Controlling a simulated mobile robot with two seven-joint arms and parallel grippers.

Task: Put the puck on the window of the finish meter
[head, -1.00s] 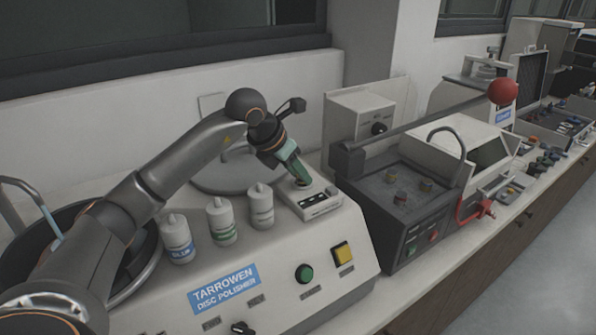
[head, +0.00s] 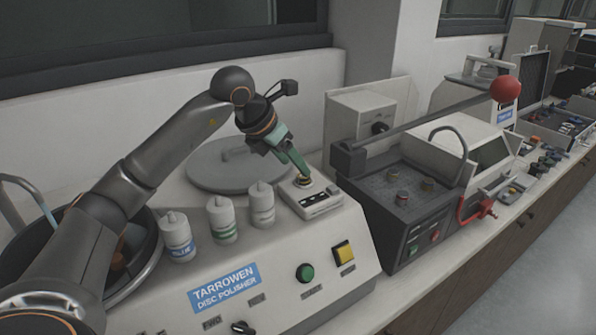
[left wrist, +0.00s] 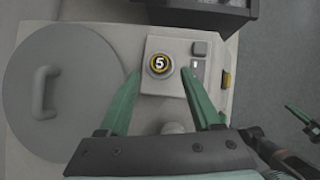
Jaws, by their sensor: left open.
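The puck (head: 304,181), a dark disc with a yellow ring, sits on the finish meter (head: 318,201), a small pale box on top of the polisher. In the left wrist view the puck (left wrist: 159,63) shows a white "5" facing up and lies over the window area of the meter (left wrist: 150,86), covering the window. My left gripper (head: 303,173) is above the puck; its green fingers (left wrist: 160,74) are spread, one to each side, with gaps to the puck. Green fingers like those of my right gripper (left wrist: 303,122) show at the right edge of that view, partly cut off.
Three white bottles (head: 221,221) stand left of the meter on the polisher (head: 285,262). A round grey lid with a handle (left wrist: 60,85) lies behind them. A dark press (head: 395,210) with a red-knobbed lever stands right of the meter. A bowl is at the left.

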